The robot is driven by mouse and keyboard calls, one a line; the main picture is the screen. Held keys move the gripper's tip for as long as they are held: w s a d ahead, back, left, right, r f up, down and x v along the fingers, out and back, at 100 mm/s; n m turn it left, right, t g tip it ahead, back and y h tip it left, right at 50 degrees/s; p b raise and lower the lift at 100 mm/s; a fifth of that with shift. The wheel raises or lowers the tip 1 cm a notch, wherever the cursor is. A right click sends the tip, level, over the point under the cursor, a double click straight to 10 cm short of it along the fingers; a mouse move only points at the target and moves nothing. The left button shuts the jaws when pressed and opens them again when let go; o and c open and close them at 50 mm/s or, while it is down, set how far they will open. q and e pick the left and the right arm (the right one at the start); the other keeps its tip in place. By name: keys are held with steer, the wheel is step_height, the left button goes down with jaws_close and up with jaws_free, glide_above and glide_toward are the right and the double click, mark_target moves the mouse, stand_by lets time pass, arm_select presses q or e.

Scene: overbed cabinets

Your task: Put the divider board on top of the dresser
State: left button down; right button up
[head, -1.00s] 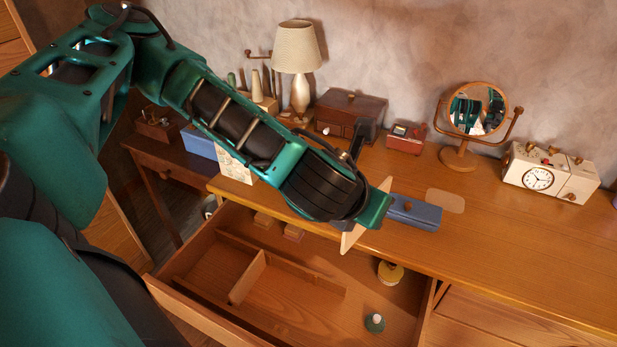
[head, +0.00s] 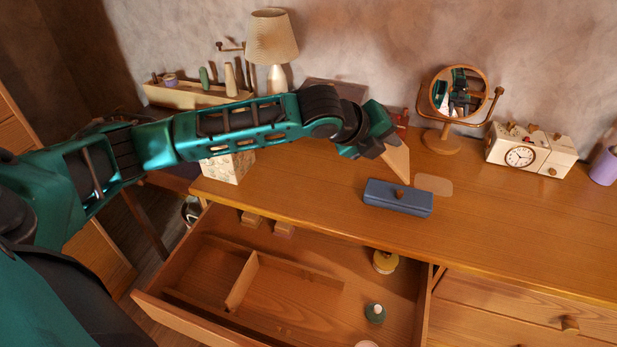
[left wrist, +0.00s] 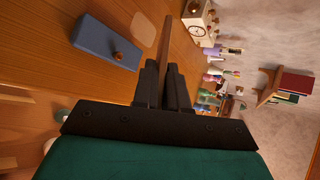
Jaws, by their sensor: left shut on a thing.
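My left gripper (head: 376,146) is shut on the divider board (head: 397,160), a thin light-wood board. It holds the board tilted at the dresser top (head: 490,218), behind the blue box. I cannot tell whether the board's lower end touches the top. In the left wrist view the board (left wrist: 164,48) stands out edge-on from between the dark fingers (left wrist: 164,88). The dresser's upper drawer (head: 200,265) is open below, with wooden partitions inside. My right gripper is not in view.
On the top, a blue box (head: 398,197) lies near the board, beside a flat tan patch (head: 434,184). The top's right front is clear.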

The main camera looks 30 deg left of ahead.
arm_select(q)
steer(key=a+f+n+t+y, duration=0.2)
steer(key=a+f+n, duration=0.2)
steer(key=a, duration=0.6)
steer(key=a+f+n+t+y, duration=0.1)
steer(key=a+f+n+t, duration=0.2)
steer(key=a, duration=0.8)
steer(key=shift+n+g, duration=0.5)
steer(key=shift+n, duration=0.1)
steer(key=f+b, duration=0.2)
steer(key=f, duration=0.1)
steer(key=f+b, duration=0.2)
steer(key=b, duration=0.1)
steer(key=w+f+b, duration=0.1)
steer(key=f+b, duration=0.2)
steer(key=shift+f, duration=1)
steer(key=c, duration=1.3)
jaws_free()
steer(key=shift+c, duration=0.2)
steer(key=p+v, duration=0.7)
steer(key=shift+d+r, duration=0.15)
steer(key=shift+r, duration=0.05)
steer(key=shift+s+p, duration=0.5)
